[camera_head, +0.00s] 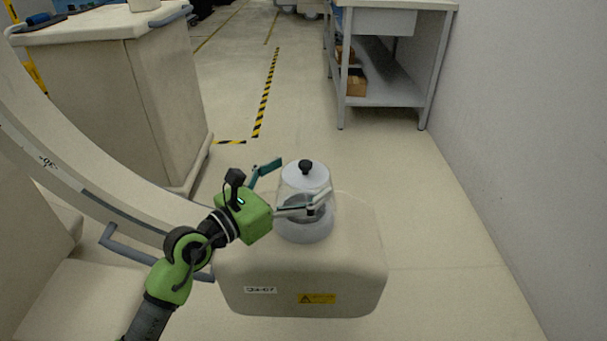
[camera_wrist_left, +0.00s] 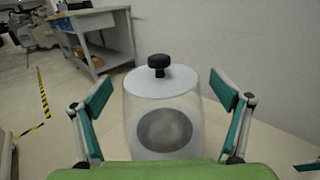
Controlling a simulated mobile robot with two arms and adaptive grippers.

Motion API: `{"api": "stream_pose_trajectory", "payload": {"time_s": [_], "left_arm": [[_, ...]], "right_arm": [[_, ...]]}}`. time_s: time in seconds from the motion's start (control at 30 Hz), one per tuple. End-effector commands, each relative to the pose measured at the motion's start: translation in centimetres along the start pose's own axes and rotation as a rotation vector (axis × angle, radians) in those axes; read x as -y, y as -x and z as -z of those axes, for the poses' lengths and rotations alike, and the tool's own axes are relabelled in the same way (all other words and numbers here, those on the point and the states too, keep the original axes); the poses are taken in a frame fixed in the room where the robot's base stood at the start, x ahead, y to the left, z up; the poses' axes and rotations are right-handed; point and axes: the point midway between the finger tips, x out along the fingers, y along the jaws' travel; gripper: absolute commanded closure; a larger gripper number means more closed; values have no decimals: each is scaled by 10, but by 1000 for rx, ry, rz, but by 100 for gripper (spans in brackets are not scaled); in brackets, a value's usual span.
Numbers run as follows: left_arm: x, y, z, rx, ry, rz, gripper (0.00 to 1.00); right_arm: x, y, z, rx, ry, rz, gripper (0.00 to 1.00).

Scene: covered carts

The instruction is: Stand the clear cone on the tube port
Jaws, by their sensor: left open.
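The clear cone (camera_head: 291,186) stands upright on the cream housing (camera_head: 355,255), with a pale flat top and black knob (camera_head: 305,166). A grey round part, apparently the tube port (camera_head: 296,212), shows through its lower wall; I cannot tell exactly how the rim meets it. The cone fills the middle of the left wrist view (camera_wrist_left: 138,105). My left gripper (camera_head: 304,178) is open, with one finger on each side of the cone. In the left wrist view the fingertips (camera_wrist_left: 160,84) look apart from its wall. A teal tip at that view's lower right may be my right gripper (camera_wrist_left: 307,166).
A covered cart (camera_head: 135,85) stands at the left and a grey shelf table (camera_head: 385,88) at the back right. A white wall (camera_head: 530,130) runs along the right. The floor (camera_head: 420,190) between housing and wall is clear.

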Motion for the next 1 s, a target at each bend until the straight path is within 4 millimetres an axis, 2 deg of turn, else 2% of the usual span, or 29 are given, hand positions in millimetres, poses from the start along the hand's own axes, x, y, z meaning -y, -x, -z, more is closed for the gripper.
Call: {"api": "stream_pose_trajectory", "payload": {"time_s": [0.03, 0.2, 0.4, 0.57, 0.77, 0.87, 0.97, 1.0], "left_arm": [[0, 11, 0, -4, -2, -1, 8], [1, 50, 0, -5, -4, 0, 8], [0, 86, 2, -4, -2, 0, 8], [0, 102, 1, -2, -1, 1, 8], [1, 105, -1, 3, 3, 1, 8], [4, 106, -12, 56, 71, -4, 8], [4, 114, -39, 197, 265, -24, 8], [1, 121, -52, 274, 381, -42, 8]], "right_arm": [[-2, 2, -8, 34, -2, -3, 60], [-3, 7, -26, 104, -4, -6, 60], [-3, 6, -27, 106, -3, -7, 60], [-3, 5, -22, 89, -3, -6, 60], [-3, 5, -21, 82, -3, -6, 60], [-3, 5, -20, 81, -3, -6, 60], [-3, 5, -20, 81, -3, -6, 60], [-3, 5, -20, 81, -3, -6, 60]]}}
